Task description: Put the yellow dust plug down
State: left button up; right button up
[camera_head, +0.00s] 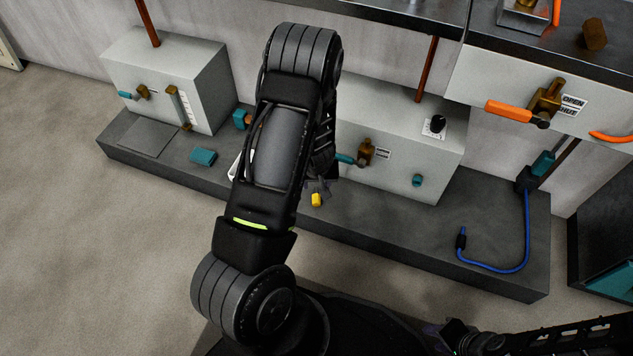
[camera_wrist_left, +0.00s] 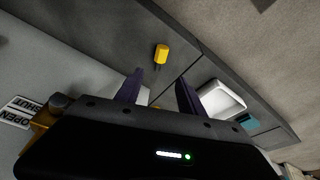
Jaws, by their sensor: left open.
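The yellow dust plug (camera_head: 316,200) lies on the dark grey ledge (camera_head: 390,235), just below my left gripper (camera_head: 320,186) in the head view. In the left wrist view the plug (camera_wrist_left: 161,54) lies beyond my left fingertips (camera_wrist_left: 158,80), apart from them, with bare ledge around it. The left gripper is open and empty. The left arm hides part of the ledge in the head view. A dark part of my right gripper (camera_head: 448,336) shows at the bottom right; its jaws are not clear.
A white tray (camera_wrist_left: 222,98) and a teal block (camera_head: 203,157) are on the ledge. Grey boxes with valves (camera_head: 400,150) stand behind. A blue cable (camera_head: 500,268) lies at the right. The front ledge between plug and cable is clear.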

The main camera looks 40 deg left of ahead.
dwell(0.7)
pick_arm(q)
jog(key=s+d+m+h, duration=0.2)
jog(key=s+d, duration=0.3)
jog(key=d, duration=0.5)
jog(key=s+d+m+h, duration=0.2)
jog(key=s+d, duration=0.2)
jog(key=d, duration=0.7)
jog(key=s+d+m+g+h, duration=0.1)
jog(key=s+d, duration=0.4)
jog(key=d, duration=0.5)
jog(key=shift+s+d+f+m+h, duration=0.15)
jog(key=shift+s+f+m+h, duration=0.25)
jog(key=shift+m+h, duration=0.15)
jog(key=shift+w, duration=0.1)
